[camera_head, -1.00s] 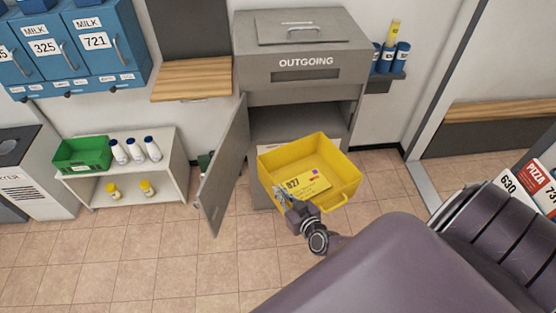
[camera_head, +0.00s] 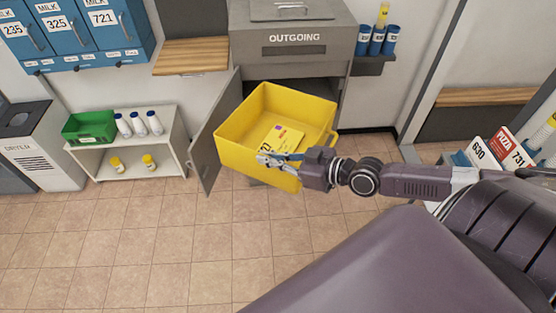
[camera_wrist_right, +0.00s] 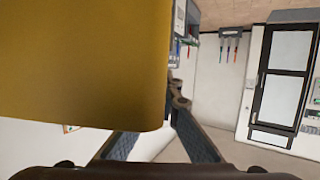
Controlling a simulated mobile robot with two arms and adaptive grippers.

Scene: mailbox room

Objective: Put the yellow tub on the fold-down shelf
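The yellow tub (camera_head: 232,143) is off the floor in front of the open outgoing cabinet, turned at an angle. A yellow card marked with a number (camera_head: 281,142) lies inside it. My right gripper (camera_head: 272,158) is shut on the tub's near wall. The right wrist view shows the tub's yellow wall (camera_wrist_right: 85,65) filling the upper left, beside the fingers (camera_wrist_right: 160,125); the exact contact is hidden. The fold-down shelf (camera_head: 192,56) is a wooden board lying level against the wall, left of the cabinet, and looks empty. My left gripper is not in view.
The grey outgoing cabinet (camera_head: 292,40) has its door (camera_head: 213,135) swung open below the shelf's right side. Blue milk lockers (camera_head: 75,30) hang left of the shelf. A white rack with a green bin (camera_head: 90,126) and bottles stands below. The tiled floor in front is clear.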

